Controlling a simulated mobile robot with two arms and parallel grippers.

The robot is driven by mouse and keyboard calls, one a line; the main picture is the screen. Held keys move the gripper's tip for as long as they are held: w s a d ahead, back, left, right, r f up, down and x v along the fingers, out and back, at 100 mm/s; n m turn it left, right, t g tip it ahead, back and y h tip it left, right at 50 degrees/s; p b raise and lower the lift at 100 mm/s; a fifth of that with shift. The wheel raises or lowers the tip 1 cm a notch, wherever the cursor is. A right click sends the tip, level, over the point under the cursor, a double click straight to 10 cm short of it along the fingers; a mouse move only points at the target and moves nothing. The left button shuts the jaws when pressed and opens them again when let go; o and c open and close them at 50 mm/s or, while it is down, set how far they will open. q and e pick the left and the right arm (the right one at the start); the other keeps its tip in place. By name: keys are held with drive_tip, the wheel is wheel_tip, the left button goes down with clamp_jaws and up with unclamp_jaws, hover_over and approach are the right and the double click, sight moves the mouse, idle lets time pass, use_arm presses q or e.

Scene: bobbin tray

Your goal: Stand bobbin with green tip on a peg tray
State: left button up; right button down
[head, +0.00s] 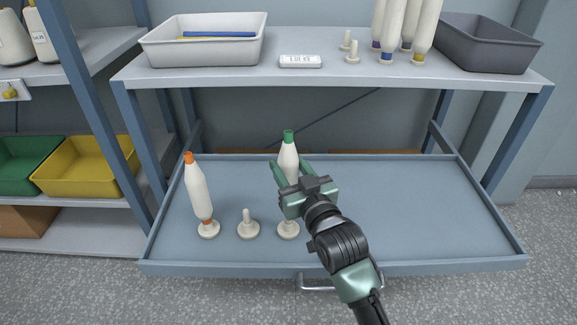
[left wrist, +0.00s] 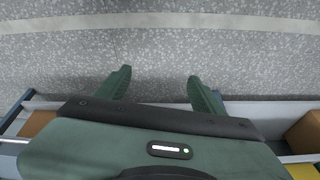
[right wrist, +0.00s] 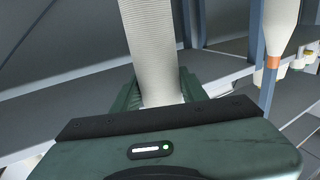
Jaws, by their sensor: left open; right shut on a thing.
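A white bobbin with a green tip (head: 289,153) is upright above the right of the pegs on the blue peg tray (head: 400,225). My right gripper (head: 291,178) is shut on this bobbin; its thread body (right wrist: 155,50) fills the space between the fingers in the right wrist view. The bobbin's lower end is hidden behind the gripper, so I cannot tell if it is on the peg (head: 288,230). A bobbin with an orange tip (head: 198,192) stands slightly tilted on the left peg. The middle peg (head: 248,226) is bare. My left gripper (left wrist: 160,88) is open and empty over the floor.
The shelf above holds a white bin (head: 205,50), a small label display (head: 300,61), loose pegs, several bobbins (head: 392,30) and a grey bin (head: 487,45). Yellow (head: 85,168) and green bins stand at left. The tray's right half is clear.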

sight(292, 183)
use_arm(q)
drive_tip(key=shift+w, duration=0.1)
use_arm(e)
drive_tip(key=shift+f, duration=0.1)
drive_tip(key=shift+f+b, duration=0.35)
drive_tip(key=shift+f, duration=0.2)
use_arm(q)
drive_tip(key=w+d+r+t, duration=0.1)
drive_tip(key=w+d+t, duration=0.1)
drive_tip(key=w, duration=0.4)
drive_tip(key=shift+t+h+b, duration=0.4)
drive_tip(key=shift+t+b, duration=0.05)
drive_tip(key=shift+t, duration=0.15)
use_arm(e)
drive_tip(key=shift+f, duration=0.95)
drive_tip(key=shift+f+b, duration=0.35)
drive_tip(key=shift+f, duration=0.8)
drive_tip(key=c, duration=0.7)
unclamp_jaws()
use_arm(q)
drive_tip(key=w+d+r+t, duration=0.1)
drive_tip(key=w+r+t, duration=0.2)
drive_tip(key=w, duration=0.2)
drive_tip(key=shift+d+r+h, duration=0.3)
drive_tip(key=shift+d+h, duration=0.05)
drive_tip(key=shift+h, duration=0.05)
drive_tip(key=shift+w, duration=0.1)
use_arm(e)
drive_tip(key=shift+s, duration=0.1)
